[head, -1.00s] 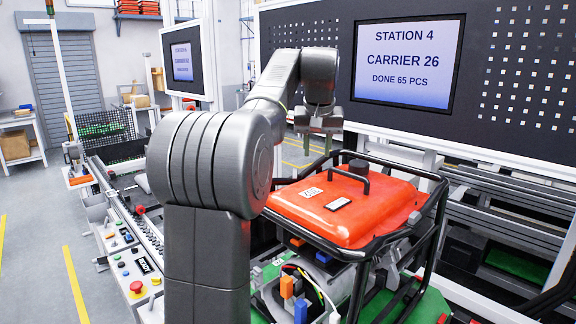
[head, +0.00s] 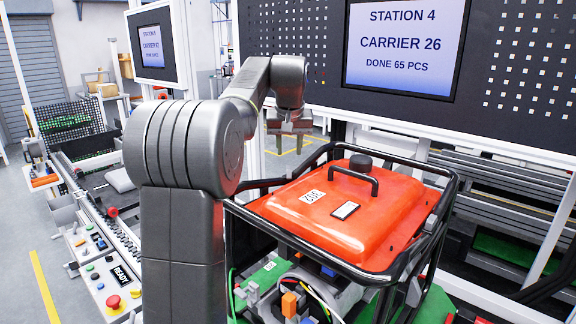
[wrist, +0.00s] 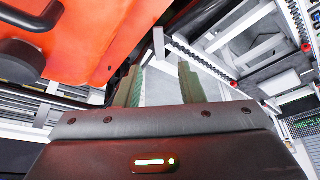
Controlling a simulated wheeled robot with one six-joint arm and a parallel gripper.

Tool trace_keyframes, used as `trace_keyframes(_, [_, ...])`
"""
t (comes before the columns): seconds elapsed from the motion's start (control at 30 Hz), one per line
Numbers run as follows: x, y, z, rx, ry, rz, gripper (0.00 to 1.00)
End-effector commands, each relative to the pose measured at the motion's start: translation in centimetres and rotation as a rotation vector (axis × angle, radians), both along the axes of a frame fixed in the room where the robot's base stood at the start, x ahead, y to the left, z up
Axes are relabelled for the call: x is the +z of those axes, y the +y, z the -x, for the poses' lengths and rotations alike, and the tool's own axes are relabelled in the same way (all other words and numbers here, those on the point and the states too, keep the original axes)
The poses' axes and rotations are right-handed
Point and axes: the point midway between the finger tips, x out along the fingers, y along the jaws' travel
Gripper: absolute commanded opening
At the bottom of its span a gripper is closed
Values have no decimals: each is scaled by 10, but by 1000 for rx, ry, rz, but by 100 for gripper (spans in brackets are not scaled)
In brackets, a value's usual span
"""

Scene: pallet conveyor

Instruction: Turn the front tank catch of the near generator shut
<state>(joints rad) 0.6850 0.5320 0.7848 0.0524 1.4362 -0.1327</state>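The tank's edge also shows at the upper left of the wrist view (wrist: 85,45). I cannot make out the front tank catch for certain in either view. My gripper (head: 289,142) hangs behind and left of the tank in the head picture, fingers down. In the wrist view its two greenish fingers (wrist: 160,85) stand apart with nothing between them, beside the tank and touching nothing visible.
Wires and an orange connector (head: 289,303) sit below the tank. A conveyor (head: 98,215) with a button panel (head: 110,280) runs at left. A dark board with a screen (head: 403,45) stands behind. The frame tubes lie close around the tank.

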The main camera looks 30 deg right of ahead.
Motion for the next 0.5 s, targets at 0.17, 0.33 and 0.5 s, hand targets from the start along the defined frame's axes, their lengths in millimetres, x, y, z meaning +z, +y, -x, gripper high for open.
trace_keyframes(0.17, [-35,-7,-12,0,3,-3,35])
trace_keyframes(0.33, [-57,-12,-20,0,2,-1,35])
trace_keyframes(0.5, [-68,-15,-24,0,0,0,35])
